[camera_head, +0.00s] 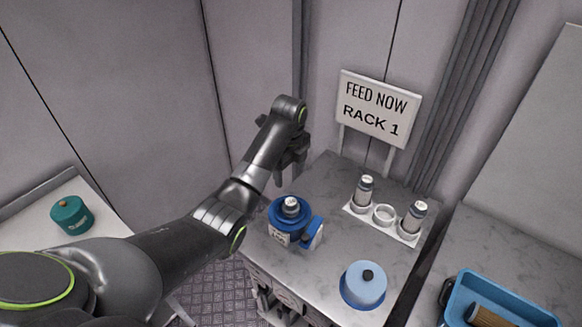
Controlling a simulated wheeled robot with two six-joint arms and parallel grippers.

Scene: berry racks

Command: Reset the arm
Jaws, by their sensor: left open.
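My left arm reaches in from the left, bends at the elbow and rises over the grey counter. My left gripper (291,160) hangs from its end, open, with nothing seen in it; the wrist partly hides the fingers. Below it, apart from it, stands a blue container (281,237) with a grey-capped vial (291,206) upright in its top. A white rack (383,215) to the right holds two capped vials, one at the left end (363,190) and one at the right end (413,217). Its middle ring is empty. My right gripper does not show.
A "FEED NOW RACK 1" sign (376,106) stands behind the rack. A light-blue lidded pot (364,286) stands near the front edge. A blue tray (474,282) is at lower right. A teal canister (71,215) stands on a left table. Counter between container and rack is clear.

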